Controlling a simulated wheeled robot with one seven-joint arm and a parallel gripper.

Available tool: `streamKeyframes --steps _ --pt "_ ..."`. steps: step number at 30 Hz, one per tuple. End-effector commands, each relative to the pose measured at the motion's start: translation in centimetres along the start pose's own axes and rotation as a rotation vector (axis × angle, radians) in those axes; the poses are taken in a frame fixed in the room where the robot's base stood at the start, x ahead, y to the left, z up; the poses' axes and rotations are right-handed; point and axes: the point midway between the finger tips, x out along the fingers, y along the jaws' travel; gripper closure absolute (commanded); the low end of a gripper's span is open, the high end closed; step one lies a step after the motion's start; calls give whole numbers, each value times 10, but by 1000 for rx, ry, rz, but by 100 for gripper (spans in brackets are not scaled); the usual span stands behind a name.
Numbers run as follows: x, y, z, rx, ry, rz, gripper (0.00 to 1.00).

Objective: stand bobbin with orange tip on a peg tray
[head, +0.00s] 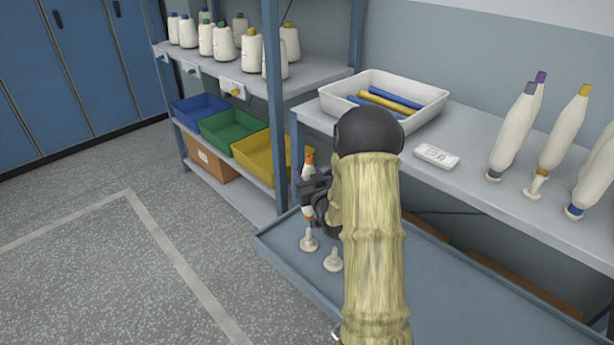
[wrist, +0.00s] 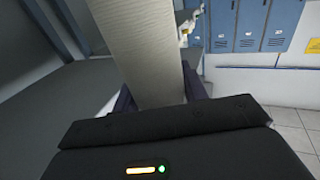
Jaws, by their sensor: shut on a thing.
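The bobbin with the orange tip (head: 309,158) is held roughly upright in my gripper (head: 312,188). Its orange top and its orange lower end show above and below the dark jaws; the middle is hidden by them. In the wrist view the cream, ridged body of the bobbin (wrist: 142,55) rises between the two fingers of my gripper (wrist: 160,95). The blue-grey peg tray (head: 275,250) lies below, with a white peg (head: 309,242) just under the bobbin's lower end and another peg (head: 333,262) beside it. I cannot tell whether bobbin and peg touch.
A rack with cones and coloured bins stands at left. My arm hides part of the tray.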

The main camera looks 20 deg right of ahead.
Motion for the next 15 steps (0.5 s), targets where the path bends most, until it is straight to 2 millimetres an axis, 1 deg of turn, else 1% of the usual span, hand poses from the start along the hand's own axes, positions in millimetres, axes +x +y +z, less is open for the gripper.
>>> streamKeyframes --steps 5,15 --pt "0 0 6 0 0 0 82" --pt "0 0 34 1 0 -1 82"
